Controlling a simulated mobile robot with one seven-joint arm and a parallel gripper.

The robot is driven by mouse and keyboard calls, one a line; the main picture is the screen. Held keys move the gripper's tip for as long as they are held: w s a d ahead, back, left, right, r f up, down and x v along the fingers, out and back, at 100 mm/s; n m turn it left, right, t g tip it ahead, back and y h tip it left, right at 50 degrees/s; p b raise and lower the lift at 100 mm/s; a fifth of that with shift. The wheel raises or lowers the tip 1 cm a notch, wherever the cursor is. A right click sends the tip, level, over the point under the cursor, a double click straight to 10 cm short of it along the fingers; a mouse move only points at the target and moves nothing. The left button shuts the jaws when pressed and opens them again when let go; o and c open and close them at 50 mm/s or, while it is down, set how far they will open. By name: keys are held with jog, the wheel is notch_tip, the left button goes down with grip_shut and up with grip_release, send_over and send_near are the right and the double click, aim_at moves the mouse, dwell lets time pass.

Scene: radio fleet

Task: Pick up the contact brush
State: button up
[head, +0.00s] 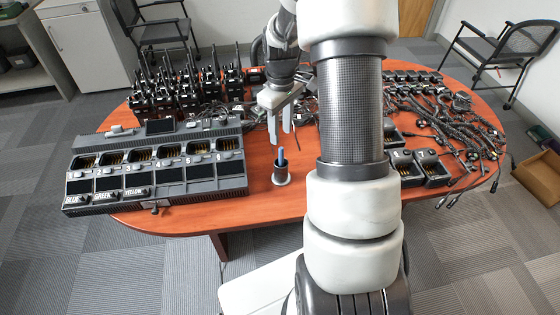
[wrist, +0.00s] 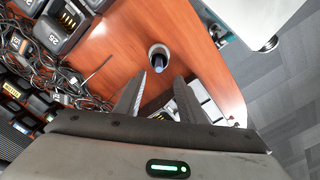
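A small metal cup (head: 281,177) stands on the red-brown table near its front edge. What looks like the contact brush, with a blue upper end (head: 281,156), stands upright in it; its lower part is hidden by the cup. A thin dark tip shows beside it. My gripper (head: 280,132) points down above and slightly behind the cup, fingers apart and empty. In the wrist view, the cup (wrist: 158,52) with the blue-dark brush end (wrist: 158,61) lies just beyond my open fingertips (wrist: 162,75), apart from them.
A large multi-slot charger (head: 155,172) stands left of the cup, with several radios (head: 185,92) behind it. Single chargers (head: 418,167) and tangled black cables (head: 450,120) fill the right side. The table around the cup (head: 235,212) is bare.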

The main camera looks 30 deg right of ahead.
aim_at(281, 148)
notch_tip(281, 148, down, 10)
jog(key=shift+r, duration=0.2)
jog(key=shift+d, duration=0.1)
grip_shut()
